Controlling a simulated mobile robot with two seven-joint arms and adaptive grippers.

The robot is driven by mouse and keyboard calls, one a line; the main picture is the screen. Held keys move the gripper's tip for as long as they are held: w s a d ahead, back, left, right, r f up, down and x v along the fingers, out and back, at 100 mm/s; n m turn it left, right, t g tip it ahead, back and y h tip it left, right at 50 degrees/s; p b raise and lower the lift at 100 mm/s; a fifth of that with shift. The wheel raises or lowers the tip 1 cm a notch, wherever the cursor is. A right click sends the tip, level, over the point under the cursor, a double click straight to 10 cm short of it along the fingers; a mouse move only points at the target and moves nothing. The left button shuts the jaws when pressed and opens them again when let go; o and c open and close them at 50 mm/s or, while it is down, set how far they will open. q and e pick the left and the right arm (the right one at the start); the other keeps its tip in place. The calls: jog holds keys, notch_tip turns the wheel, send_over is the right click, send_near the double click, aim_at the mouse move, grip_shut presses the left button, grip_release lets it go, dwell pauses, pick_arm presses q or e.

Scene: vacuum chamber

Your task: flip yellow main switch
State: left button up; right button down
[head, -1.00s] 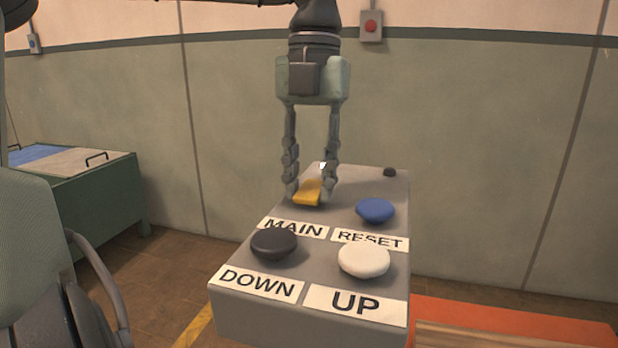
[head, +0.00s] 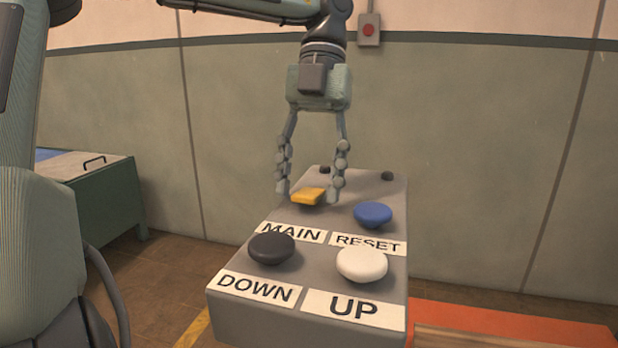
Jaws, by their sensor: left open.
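The yellow main switch (head: 307,196) sits on the upper left of the grey control box (head: 230,318), above the MAIN label (head: 291,232). My left gripper (head: 309,190) points down from above with its fingers open. One finger is on each side of the yellow switch. I cannot tell whether either finger touches it. The switch is mostly visible between the fingertips. My right gripper is not in view.
A blue RESET button (head: 373,214), a black DOWN button (head: 271,248) and a white UP button (head: 361,263) stand close by on the box. A green cabinet (head: 110,200) is at left. A red button box (head: 369,30) hangs on the wall.

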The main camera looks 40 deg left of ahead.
pick_arm(q)
jog(key=v, duration=1.2)
dwell(0.4)
